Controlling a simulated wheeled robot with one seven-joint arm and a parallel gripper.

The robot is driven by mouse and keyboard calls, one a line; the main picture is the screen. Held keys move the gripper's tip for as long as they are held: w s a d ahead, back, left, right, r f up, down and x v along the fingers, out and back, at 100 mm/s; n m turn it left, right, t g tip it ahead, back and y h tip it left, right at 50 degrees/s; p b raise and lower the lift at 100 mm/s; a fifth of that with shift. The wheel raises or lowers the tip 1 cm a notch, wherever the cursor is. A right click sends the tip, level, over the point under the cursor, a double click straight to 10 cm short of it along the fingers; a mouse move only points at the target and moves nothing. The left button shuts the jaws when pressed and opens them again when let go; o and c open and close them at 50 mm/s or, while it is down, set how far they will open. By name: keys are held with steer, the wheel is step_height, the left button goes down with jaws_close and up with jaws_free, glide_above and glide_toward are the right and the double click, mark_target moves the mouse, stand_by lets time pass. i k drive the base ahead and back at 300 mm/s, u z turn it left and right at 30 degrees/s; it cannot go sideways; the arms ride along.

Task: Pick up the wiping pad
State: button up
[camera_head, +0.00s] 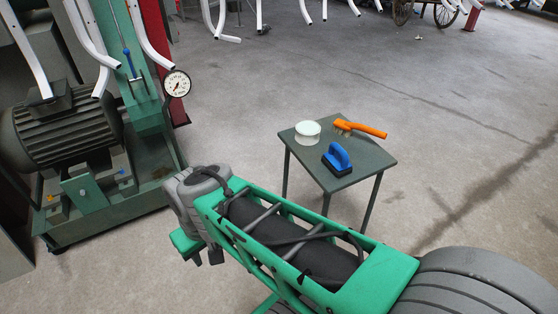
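The wiping pad (338,160) has a blue arched handle on a dark block. It lies near the front edge of a small dark table (360,168), handle up. My green and grey arm fills the lower middle, in front of the table and apart from the pad. Dark prongs (206,257) hang below the arm's grey end at the left; they may be my gripper, but I cannot tell whether it is open or shut. Nothing touches the pad.
A round white-topped container (307,131) and an orange-handled brush (362,129) lie behind the pad on the table. A green machine with a motor (62,133) and gauge (177,84) stands at the left. White curved frames hang at the top. Floor to the right is clear.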

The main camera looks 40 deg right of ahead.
mark_target(337, 159)
steer(key=u, duration=2.65)
steer(key=k, duration=1.35)
steer(key=z, duration=1)
